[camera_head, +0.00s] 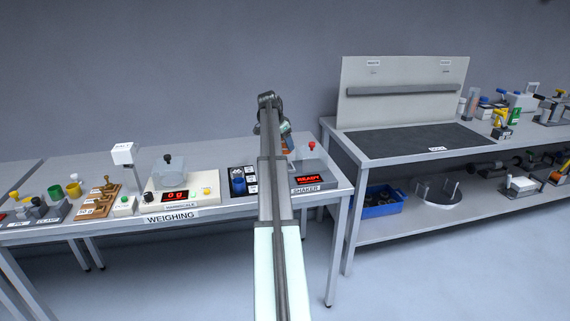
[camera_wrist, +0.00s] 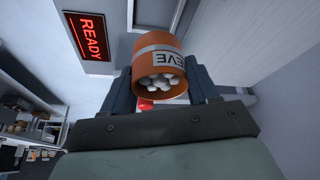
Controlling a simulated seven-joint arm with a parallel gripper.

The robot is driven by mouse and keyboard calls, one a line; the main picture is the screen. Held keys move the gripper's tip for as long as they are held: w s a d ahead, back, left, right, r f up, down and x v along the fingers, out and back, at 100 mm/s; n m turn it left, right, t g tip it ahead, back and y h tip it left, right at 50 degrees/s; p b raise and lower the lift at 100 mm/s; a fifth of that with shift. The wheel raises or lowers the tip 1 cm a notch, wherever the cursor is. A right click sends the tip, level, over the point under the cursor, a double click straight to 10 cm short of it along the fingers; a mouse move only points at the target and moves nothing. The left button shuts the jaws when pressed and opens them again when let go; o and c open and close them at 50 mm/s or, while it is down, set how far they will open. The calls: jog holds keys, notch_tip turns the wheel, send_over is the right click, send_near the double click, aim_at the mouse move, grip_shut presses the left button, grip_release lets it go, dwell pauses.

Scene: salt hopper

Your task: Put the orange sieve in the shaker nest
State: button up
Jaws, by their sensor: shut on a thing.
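The orange sieve (camera_wrist: 150,28) is in the wrist view, with a pale band lettered "EVE" and several whitish round pieces showing in its open end. My gripper (camera_wrist: 163,84) is shut on it, one dark finger on each side. In the head view a small orange patch of the sieve (camera_head: 288,149) shows beside my arm, over the shaker end of the table. The shaker (camera_head: 312,179) has a red READY display, which also shows in the wrist view (camera_wrist: 91,37). My arm hides part of the shaker, and I cannot make out the nest or whether the sieve touches it.
A scale reading 0 g (camera_head: 176,195) and a dark panel with a blue knob (camera_head: 238,183) stand left of the shaker. A red button (camera_head: 312,145) is behind it. Wooden blocks and small cups crowd the table's left. A second bench (camera_head: 400,155) is at right, beyond a gap.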

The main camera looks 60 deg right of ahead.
notch_tip(320, 180, down, 8)
jog(key=shift+f, duration=0.1)
dwell(0.4)
jog(key=shift+f, duration=0.1)
jog(key=o, duration=1.1)
jog(key=v, duration=1.2)
jog(key=shift+a, duration=0.1)
